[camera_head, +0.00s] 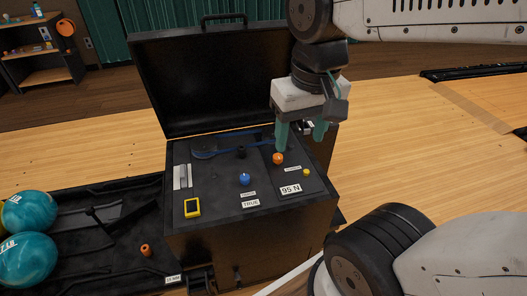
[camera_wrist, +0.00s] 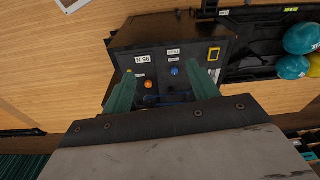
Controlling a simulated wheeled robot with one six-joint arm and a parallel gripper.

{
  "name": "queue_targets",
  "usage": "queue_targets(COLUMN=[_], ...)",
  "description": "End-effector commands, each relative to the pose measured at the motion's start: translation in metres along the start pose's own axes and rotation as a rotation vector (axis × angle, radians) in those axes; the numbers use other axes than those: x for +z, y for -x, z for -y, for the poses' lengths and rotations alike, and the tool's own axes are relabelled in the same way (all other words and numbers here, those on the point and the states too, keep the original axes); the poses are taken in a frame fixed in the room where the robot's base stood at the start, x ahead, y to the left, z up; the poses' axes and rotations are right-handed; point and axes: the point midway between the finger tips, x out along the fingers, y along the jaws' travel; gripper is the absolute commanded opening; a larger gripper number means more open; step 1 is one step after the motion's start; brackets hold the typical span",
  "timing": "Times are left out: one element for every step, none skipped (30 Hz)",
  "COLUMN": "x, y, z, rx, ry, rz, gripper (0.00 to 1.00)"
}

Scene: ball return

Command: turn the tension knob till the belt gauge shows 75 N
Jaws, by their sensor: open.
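An open black machine box (camera_head: 240,222) has a top panel with an orange knob (camera_head: 277,158), a blue knob (camera_head: 244,179) and a small yellow button (camera_head: 306,172). The small labels beside the knobs are too small to read, so I cannot tell which one is tension. The gauge label (camera_head: 290,189) reads 95 N. A blue belt (camera_head: 225,152) runs along the panel's back. My gripper (camera_head: 301,138) is open, pointing down above the panel's back right, near the orange knob. In the wrist view the orange knob (camera_wrist: 149,84) shows between the fingers, apart from them.
The raised lid (camera_head: 215,80) stands behind the panel. A label (camera_head: 251,203) reads TRUE. A yellow-framed device (camera_head: 192,207) lies at the panel's front left. Teal balls (camera_head: 28,258) sit in a black tray at the left.

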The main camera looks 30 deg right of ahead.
Motion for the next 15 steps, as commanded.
queue_targets(x=[-0.018,-0.03,-0.046,-0.059,-0.072,-0.089,-0.102,-0.115,-0.132,-0.143,-0.156,-0.171,-0.182,-0.194,-0.208], y=[-0.004,-0.006,-0.011,-0.015,-0.019,-0.026,-0.032,-0.039,-0.048,-0.057,-0.065,-0.077,-0.087,-0.098,-0.113], z=[-0.001,-0.002,-0.003,-0.004,-0.006,-0.008,-0.011,-0.013,-0.017,-0.02,-0.024,-0.029,-0.034,-0.038,-0.044], rx=[0.004,0.005,0.008,0.01,0.012,0.015,0.018,0.02,0.023,0.026,0.029,0.033,0.036,0.039,0.044], ry=[-0.073,-0.123,-0.195,-0.252,-0.309,-0.384,-0.442,-0.499,-0.574,-0.632,-0.689,-0.765,-0.824,-0.881,-0.957], rz=[0.014,0.017,0.022,0.027,0.028,0.032,0.035,0.037,0.039,0.043,0.044,0.047,0.05,0.051,0.054], gripper=[0.59,0.59,0.59,0.59,0.59,0.59,0.59,0.59,0.59,0.59,0.59,0.59,0.59,0.59,0.59])
